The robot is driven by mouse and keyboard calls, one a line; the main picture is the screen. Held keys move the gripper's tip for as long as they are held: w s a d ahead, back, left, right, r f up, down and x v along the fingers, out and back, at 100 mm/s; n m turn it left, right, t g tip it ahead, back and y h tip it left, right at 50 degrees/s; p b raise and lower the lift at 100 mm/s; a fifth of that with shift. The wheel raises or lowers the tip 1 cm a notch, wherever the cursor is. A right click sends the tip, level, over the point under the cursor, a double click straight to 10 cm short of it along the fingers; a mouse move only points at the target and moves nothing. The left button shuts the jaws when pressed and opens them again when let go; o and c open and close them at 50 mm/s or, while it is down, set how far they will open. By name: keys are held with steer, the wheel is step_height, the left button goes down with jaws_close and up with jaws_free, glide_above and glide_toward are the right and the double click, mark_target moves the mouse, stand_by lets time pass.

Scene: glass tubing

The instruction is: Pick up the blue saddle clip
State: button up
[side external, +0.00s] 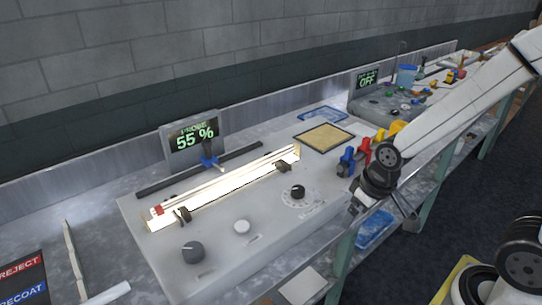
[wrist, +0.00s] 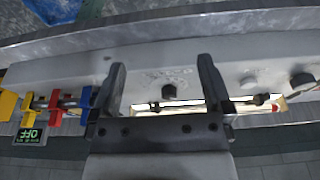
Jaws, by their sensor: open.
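The blue saddle clip (side external: 346,160) stands at the right end of the grey bench unit, beside a red clip (side external: 362,151) and a yellow one (side external: 397,128). In the wrist view the blue clip (wrist: 87,97) is just left of my left finger, partly hidden by it, with the red clip (wrist: 54,99) and yellow clip (wrist: 8,103) farther left. My gripper (side external: 382,210) is open and empty near the bench's front edge, right of and in front of the blue clip. In the wrist view, the gap between my fingers (wrist: 161,66) shows only the bench unit.
A glowing trough (side external: 225,190) with a tube runs along the grey unit (side external: 245,255), with black knobs nearby. A probe display (side external: 193,137) reading 55 % stands behind it. A tan pad (side external: 323,137) lies behind the clips. A blue tray (side external: 374,228) sits below the front edge.

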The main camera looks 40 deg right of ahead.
step_height(320, 180, up, 5)
steer(key=m+g, duration=0.3)
steer(key=m, duration=1.5)
glide_above(350, 148)
steer(key=shift+d+r, duration=0.15)
steer(key=shift+r, duration=0.05)
steer(key=shift+f, duration=0.15)
steer(key=shift+f, duration=1.2)
steer(key=shift+f, duration=0.1)
steer(key=shift+w+f, duration=0.1)
steer(key=shift+f, duration=2.35)
